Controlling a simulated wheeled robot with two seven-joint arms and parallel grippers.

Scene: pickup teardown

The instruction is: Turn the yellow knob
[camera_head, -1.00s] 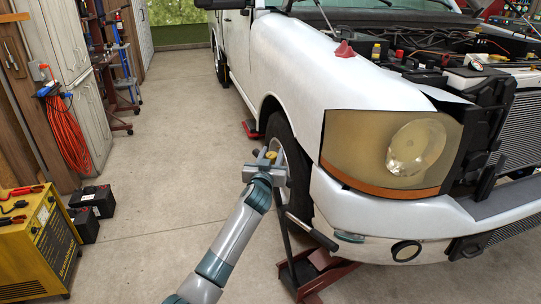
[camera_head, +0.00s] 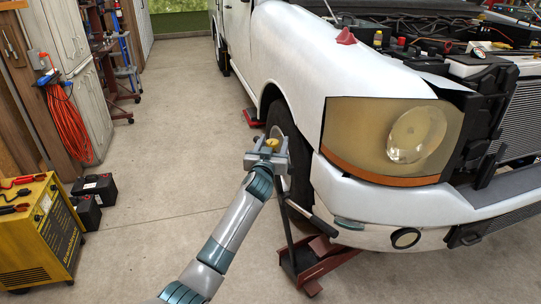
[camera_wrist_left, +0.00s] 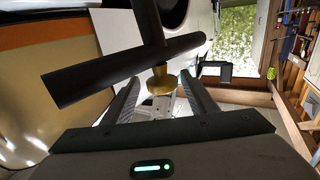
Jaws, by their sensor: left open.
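The yellow knob (camera_head: 271,144) shows at the far side of my left gripper (camera_head: 266,156), beside the truck's front wheel. In the left wrist view the yellow knob (camera_wrist_left: 160,82) appears between the two spread fingers of my left gripper (camera_wrist_left: 160,100), just past a black T-shaped handle (camera_wrist_left: 120,72). The fingers are open, and I see no contact with the knob. The handle hides part of the knob's upper side. The exact depth between fingers and knob is hard to tell. My right gripper is not in view.
The white truck (camera_head: 290,55) fills the right side, its headlight (camera_head: 390,138) close to the arm. A dark red jack (camera_head: 325,262) with a bar stands below the bumper. A yellow charger (camera_head: 40,235) and black batteries (camera_head: 95,190) stand left. The floor (camera_head: 170,140) between is clear.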

